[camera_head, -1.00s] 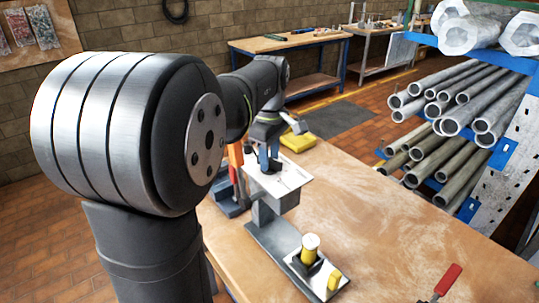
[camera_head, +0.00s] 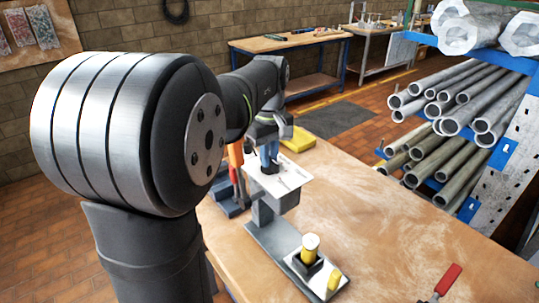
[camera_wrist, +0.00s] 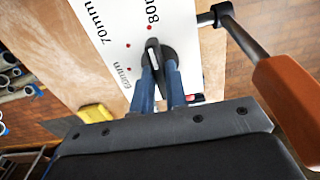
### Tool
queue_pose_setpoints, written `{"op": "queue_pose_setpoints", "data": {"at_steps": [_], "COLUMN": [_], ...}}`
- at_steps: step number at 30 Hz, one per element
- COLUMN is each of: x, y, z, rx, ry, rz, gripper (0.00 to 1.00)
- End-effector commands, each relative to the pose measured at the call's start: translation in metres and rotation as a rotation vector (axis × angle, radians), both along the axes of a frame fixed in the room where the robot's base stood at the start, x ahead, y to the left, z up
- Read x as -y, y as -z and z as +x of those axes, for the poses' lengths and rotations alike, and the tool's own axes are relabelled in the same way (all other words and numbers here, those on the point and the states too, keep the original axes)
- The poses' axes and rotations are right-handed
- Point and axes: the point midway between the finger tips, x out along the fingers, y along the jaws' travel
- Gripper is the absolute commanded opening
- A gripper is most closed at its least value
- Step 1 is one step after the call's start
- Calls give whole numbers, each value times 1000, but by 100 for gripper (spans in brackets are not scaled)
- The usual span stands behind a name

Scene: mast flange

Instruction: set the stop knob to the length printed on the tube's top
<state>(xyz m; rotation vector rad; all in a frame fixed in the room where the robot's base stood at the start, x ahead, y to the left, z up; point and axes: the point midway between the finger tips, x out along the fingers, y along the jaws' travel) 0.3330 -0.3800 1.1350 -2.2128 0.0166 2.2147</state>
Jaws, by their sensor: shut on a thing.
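A white dial plate (camera_head: 292,180) tops a grey stand. In the wrist view the plate (camera_wrist: 180,18) carries red dots and the labels 60mm, 70mm and 80mm. The black stop knob (camera_wrist: 152,48) has a white line on its bar, which points toward the top of the picture, near the 80mm dot. My gripper (camera_wrist: 162,72), with blue fingers, is shut on the knob; it shows over the plate in the head view (camera_head: 269,158). A yellow tube with a pale top (camera_head: 310,242) stands in a dark holder. Its print is too small to read.
An orange-handled tool (camera_wrist: 290,95) is close at right in the wrist view. A red-handled tool (camera_head: 447,280) lies at the bench's front right. A yellow case (camera_head: 298,138) lies behind.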

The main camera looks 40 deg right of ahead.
Motion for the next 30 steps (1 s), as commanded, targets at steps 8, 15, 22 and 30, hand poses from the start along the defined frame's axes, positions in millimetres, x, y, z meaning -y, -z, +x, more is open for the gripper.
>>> {"op": "queue_pose_setpoints", "data": {"at_steps": [8,15,22,30], "x": [0,0,0,1], "y": [-1,0,-6,-57], "z": [0,0,0,1], "rx": [2,1,2,5], "ry": [2,1,0,0], "rz": [-1,-1,-2,-5], "gripper": [17,35,35,35]}}
